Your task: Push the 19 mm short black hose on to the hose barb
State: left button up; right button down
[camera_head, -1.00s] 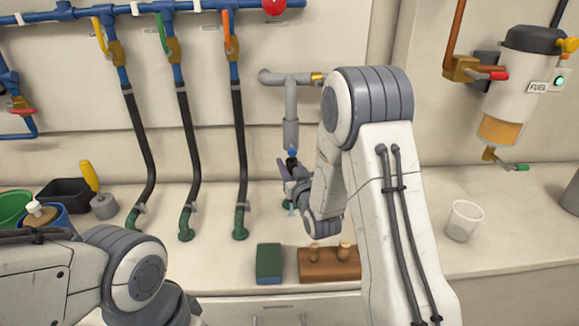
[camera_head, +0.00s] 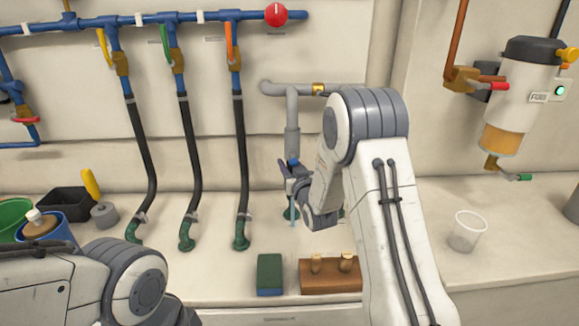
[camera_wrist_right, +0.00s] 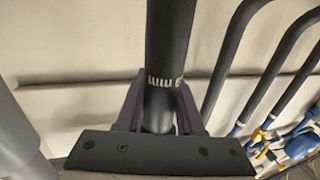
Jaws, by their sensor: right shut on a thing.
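The short black hose (camera_wrist_right: 170,50) stands large in the right wrist view, with white print that reads "mm" near the gripper. My right gripper (camera_wrist_right: 160,112) is shut on its lower part in that picture, with a purple finger on each side. In the head view my right gripper (camera_head: 290,178) is below the open end of the grey pipe (camera_head: 292,115). A small blue piece, seemingly the hose barb (camera_head: 293,162), shows at the pipe's lower end. The gripper hides most of the hose there, so I cannot tell whether it is on the barb. My left gripper is out of view.
Several long black hoses (camera_head: 242,155) hang left of the grey pipe. A green block (camera_head: 270,274) and a brown holder (camera_head: 318,281) lie in front. A clear cup (camera_head: 467,232) stands right, below the fuel filter (camera_head: 517,100). The counter between my right arm and the cup is clear.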

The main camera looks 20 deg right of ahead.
jog(key=shift+b, duration=0.45)
dwell(1.1)
jog(key=shift+s+f+b, duration=0.1)
jog(key=shift+f+b, duration=2)
jog(key=shift+f, duration=0.15)
jog(key=shift+c, duration=2.3)
grip_release()
jog(key=shift+r, duration=0.1)
jog(key=s, duration=0.7)
jog(key=shift+s, duration=0.25)
jog(key=shift+a, duration=0.15)
